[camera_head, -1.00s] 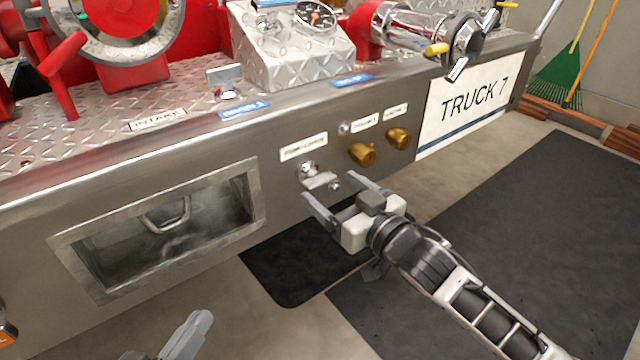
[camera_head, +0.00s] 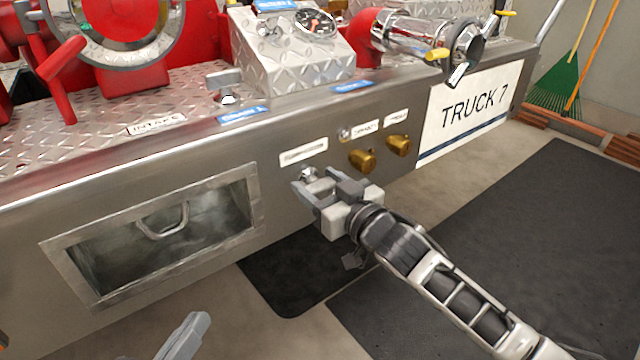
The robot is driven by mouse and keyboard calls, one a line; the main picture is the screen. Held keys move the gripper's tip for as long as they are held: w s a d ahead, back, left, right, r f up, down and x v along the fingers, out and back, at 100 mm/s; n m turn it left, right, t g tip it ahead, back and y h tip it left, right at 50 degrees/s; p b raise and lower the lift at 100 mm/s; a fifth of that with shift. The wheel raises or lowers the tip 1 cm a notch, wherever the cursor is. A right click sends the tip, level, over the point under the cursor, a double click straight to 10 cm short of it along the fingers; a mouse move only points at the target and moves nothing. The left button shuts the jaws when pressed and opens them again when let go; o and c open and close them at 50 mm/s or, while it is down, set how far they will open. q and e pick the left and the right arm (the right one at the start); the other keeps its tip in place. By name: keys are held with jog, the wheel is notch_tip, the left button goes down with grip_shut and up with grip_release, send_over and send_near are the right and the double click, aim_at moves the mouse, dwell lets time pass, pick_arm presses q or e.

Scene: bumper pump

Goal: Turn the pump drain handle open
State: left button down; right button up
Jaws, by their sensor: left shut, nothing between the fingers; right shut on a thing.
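The pump drain handle (camera_head: 308,175) is a small silver fitting on the steel front panel, under a white label plate (camera_head: 303,152). My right gripper (camera_head: 308,187) is at the handle, with its fingers closed around it. The fingers hide most of the handle, so its angle cannot be made out. My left gripper (camera_head: 186,335) shows only in part at the bottom edge, low in front of the panel and away from the handle. It is empty.
Two brass knobs (camera_head: 362,160) (camera_head: 398,145) sit just right of the handle. A recessed steel compartment (camera_head: 255,208) is to the left. The TRUCK 7 sign (camera_head: 468,108) is at the right. Dark mats (camera_head: 560,240) cover the floor below.

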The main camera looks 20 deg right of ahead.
jog(key=shift+r+n+p, duration=0.2)
jog(key=shift+n+p, duration=0.2)
jog(key=shift+p, duration=0.15)
jog(key=shift+r+n+p, duration=0.1)
jog(key=shift+n+p, duration=0.5)
jog(key=shift+p, duration=0.05)
jog(key=shift+a+n+p, duration=0.1)
jog(key=shift+n+p, duration=0.65)
jog(key=shift+n, duration=0.35)
jog(key=shift+f+n, duration=0.3)
jog(key=shift+f, duration=0.05)
pick_arm(q)
jog(key=shift+s+a+f+m+g+y, duration=0.2)
jog(key=shift+a+f+m+g+y, duration=0.3)
jog(key=shift+f+m+y, duration=0.35)
jog(key=shift+r, duration=0.1)
pick_arm(e)
jog(key=o, duration=1)
jog(key=shift+s, duration=0.1)
pick_arm(q)
jog(key=shift+n, duration=0.25)
